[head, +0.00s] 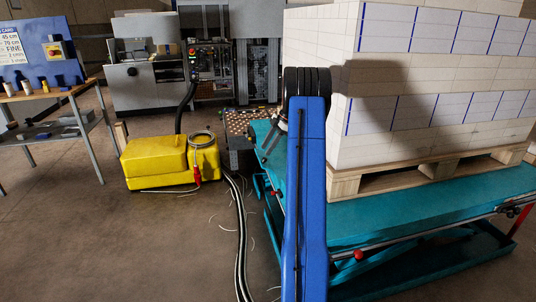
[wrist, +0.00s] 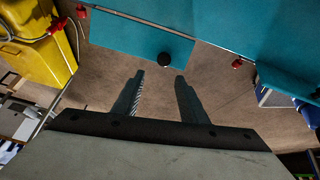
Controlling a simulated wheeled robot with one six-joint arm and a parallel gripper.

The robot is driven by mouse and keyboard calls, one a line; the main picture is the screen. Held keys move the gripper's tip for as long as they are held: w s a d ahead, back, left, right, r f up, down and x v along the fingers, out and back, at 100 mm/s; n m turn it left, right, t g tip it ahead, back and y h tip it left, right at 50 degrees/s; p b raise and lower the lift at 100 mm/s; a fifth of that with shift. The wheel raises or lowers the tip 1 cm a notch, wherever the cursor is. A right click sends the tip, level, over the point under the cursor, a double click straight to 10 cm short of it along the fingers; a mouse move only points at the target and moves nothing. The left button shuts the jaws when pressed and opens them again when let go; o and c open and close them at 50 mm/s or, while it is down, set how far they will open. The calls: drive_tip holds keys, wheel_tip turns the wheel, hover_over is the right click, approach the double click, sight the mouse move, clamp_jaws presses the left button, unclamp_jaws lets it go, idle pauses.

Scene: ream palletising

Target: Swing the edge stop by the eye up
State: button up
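My gripper (wrist: 160,88) is open in the wrist view, its two dark fingers apart with only floor showing between them. Beyond the fingertips is the teal lift table (wrist: 130,32) with a thin rail along its edge. A black round part (wrist: 177,60) sits at the teal edge, ahead of the fingers and apart from them. A red knob (wrist: 238,63) is to its right and another red knob (wrist: 81,11) is at upper left. I cannot tell which part is the edge stop or the eye. In the head view my blue arm hides the gripper.
A pallet (head: 400,178) stacked with wrapped reams (head: 420,75) stands on the teal table. A red knob (head: 358,255) shows on its near rail. A yellow machine (head: 160,162) and cables (head: 238,235) are left of my arm. Floor at left front is clear.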

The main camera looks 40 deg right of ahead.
drive_tip(key=shift+r, duration=2.6)
